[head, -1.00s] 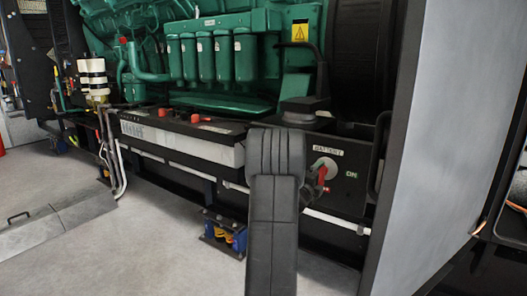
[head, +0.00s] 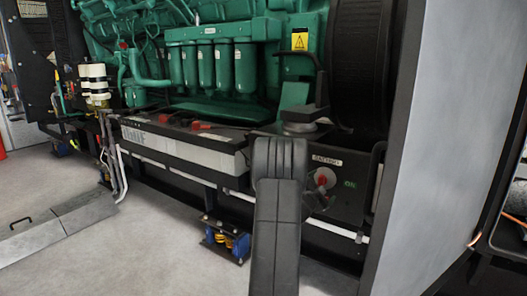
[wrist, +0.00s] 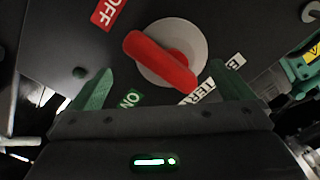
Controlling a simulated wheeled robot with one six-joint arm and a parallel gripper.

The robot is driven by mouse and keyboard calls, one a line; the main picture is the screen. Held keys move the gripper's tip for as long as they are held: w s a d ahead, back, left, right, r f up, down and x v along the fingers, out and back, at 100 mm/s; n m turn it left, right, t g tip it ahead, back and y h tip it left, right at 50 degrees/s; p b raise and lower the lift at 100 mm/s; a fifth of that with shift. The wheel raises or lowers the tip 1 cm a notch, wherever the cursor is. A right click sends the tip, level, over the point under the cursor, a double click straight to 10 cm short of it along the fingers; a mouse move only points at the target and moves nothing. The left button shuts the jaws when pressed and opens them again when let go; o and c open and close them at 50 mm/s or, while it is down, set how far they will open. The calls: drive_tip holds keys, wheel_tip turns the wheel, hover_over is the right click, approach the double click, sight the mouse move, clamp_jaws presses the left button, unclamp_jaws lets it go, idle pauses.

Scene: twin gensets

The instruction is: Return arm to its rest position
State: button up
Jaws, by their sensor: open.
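The battery switch has a red handle (head: 322,181) on a pale round plate, set in a dark panel low on the right of the genset in the head view. In the wrist view the red handle (wrist: 163,62) lies slantwise across its pale disc (wrist: 194,45). A red OFF label (wrist: 108,12) and a green ON label (wrist: 128,98) are beside it. My gripper (wrist: 160,84) is open and empty, its green fingers apart and the handle beyond them. In the head view my dark arm (head: 277,215) stands in front and hides part of the panel; my fingers cannot be made out there.
A long battery (head: 180,146) lies left of my arm. A blue mount (head: 226,240) is on the floor below it. A grey enclosure door (head: 435,130) stands close on the right.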

drive_tip(key=n+p, duration=0.3)
drive_tip(key=r+n+p, duration=0.1)
drive_tip(key=n+p, duration=0.1)
drive_tip(key=p, duration=0.1)
drive_tip(key=shift+d+n, duration=0.1)
drive_tip(key=shift+n, duration=0.3)
drive_tip(key=n+p, duration=0.2)
drive_tip(key=p, duration=0.1)
drive_tip(key=shift+r, duration=0.1)
drive_tip(key=shift+n, duration=0.4)
